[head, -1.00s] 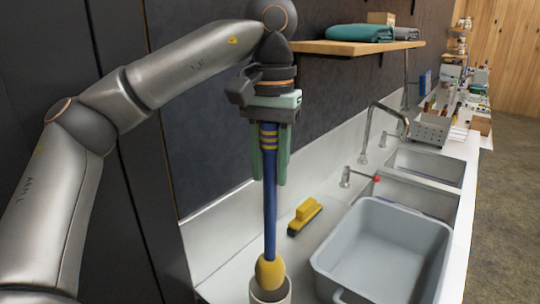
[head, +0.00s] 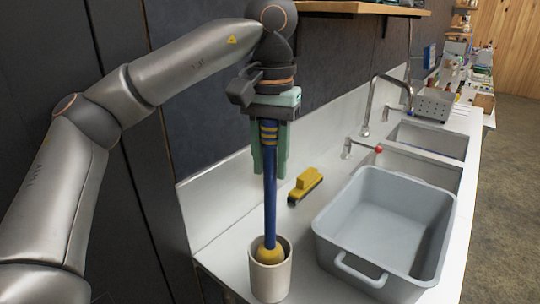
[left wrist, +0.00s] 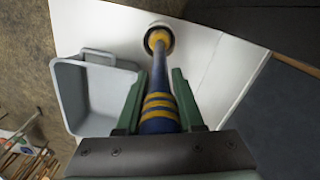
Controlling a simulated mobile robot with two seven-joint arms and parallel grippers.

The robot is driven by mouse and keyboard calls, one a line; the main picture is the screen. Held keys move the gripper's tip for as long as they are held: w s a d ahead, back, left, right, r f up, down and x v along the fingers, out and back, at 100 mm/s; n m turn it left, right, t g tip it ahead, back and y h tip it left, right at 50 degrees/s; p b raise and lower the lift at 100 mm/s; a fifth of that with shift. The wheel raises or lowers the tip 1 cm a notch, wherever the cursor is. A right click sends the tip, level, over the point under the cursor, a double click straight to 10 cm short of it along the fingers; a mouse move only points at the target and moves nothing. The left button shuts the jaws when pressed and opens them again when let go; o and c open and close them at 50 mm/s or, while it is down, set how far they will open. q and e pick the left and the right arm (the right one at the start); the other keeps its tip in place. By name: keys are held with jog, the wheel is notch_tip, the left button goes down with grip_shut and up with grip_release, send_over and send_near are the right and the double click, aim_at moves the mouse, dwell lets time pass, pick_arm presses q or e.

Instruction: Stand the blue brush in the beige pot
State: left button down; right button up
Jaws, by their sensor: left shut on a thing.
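The blue brush (head: 270,205) has a long blue handle with yellow bands and a yellow head at its lower end. It is upright, head down. My left gripper (head: 270,168) is shut on the upper handle, which also shows between the green fingers in the left wrist view (left wrist: 158,98). The beige pot (head: 271,282) stands on the white counter under the gripper. The lower part of the brush head is inside the pot, hidden by its wall; whether it touches the bottom cannot be seen. The pot's dark mouth surrounds the head in the left wrist view. My right gripper is not in view.
A grey tub (head: 385,245) stands right of the pot. A yellow brush with dark bristles (head: 305,186) lies behind on the counter. A tap (head: 372,105) and sink basins are farther back. A wooden shelf (head: 360,8) is above. The wall is close on the left.

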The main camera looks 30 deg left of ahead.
pick_arm(q)
jog(key=shift+f, duration=0.25)
jog(key=shift+c, duration=2.3)
grip_release()
notch_tip(320, 180, up, 12)
jog(key=p, duration=0.5)
jog(key=shift+r+p, duration=0.25)
jog(key=shift+p, duration=0.05)
